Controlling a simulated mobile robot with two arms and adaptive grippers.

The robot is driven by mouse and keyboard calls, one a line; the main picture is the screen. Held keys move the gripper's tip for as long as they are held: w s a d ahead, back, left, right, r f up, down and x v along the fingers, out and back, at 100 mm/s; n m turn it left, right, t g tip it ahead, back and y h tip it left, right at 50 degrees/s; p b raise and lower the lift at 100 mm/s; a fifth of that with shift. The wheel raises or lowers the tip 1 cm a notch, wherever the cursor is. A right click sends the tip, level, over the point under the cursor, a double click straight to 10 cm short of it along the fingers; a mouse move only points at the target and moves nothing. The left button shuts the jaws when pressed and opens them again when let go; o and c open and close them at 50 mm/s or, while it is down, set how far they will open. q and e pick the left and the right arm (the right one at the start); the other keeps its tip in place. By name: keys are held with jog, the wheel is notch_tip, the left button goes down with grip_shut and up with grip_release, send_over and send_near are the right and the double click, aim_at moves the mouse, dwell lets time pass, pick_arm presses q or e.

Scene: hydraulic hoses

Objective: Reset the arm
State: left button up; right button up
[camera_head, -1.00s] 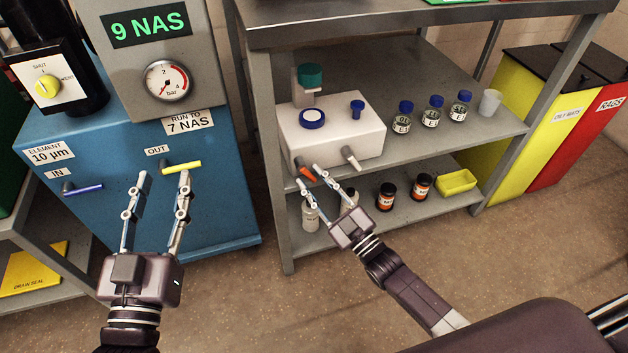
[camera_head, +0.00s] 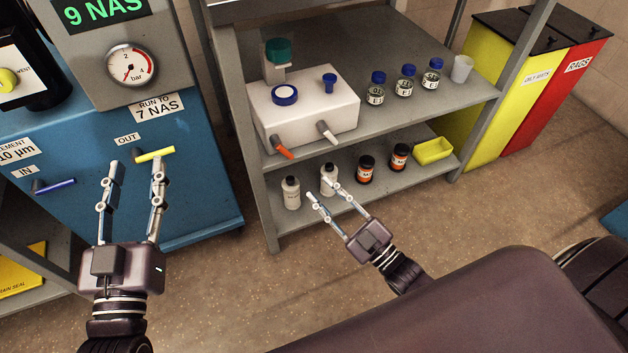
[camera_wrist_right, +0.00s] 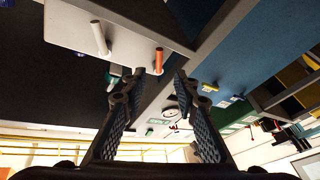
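My right gripper (camera_head: 319,190) is open and empty. It has clear space around it in front of the shelf unit, and its tips overlap the white bottles on the lower shelf in the head view. In the right wrist view its open fingers (camera_wrist_right: 160,78) have an orange spout (camera_wrist_right: 158,60) beyond them, apart from them. My left gripper (camera_head: 136,165) is open with nothing between its fingers. It is in front of the blue cabinet (camera_head: 195,190), with its right fingertip just below the yellow OUT handle (camera_head: 155,154); I cannot tell whether they touch.
A white box (camera_head: 305,112) with an orange and a white spout stands on the middle shelf, beside several blue-capped vials (camera_head: 405,82). Bottles, orange-labelled jars (camera_head: 366,170) and a yellow tray (camera_head: 433,151) are on the lower shelf. Yellow and red bins stand right. The floor (camera_head: 480,215) is clear.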

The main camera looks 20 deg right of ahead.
jog(key=shift+s, duration=0.1)
dwell(0.5)
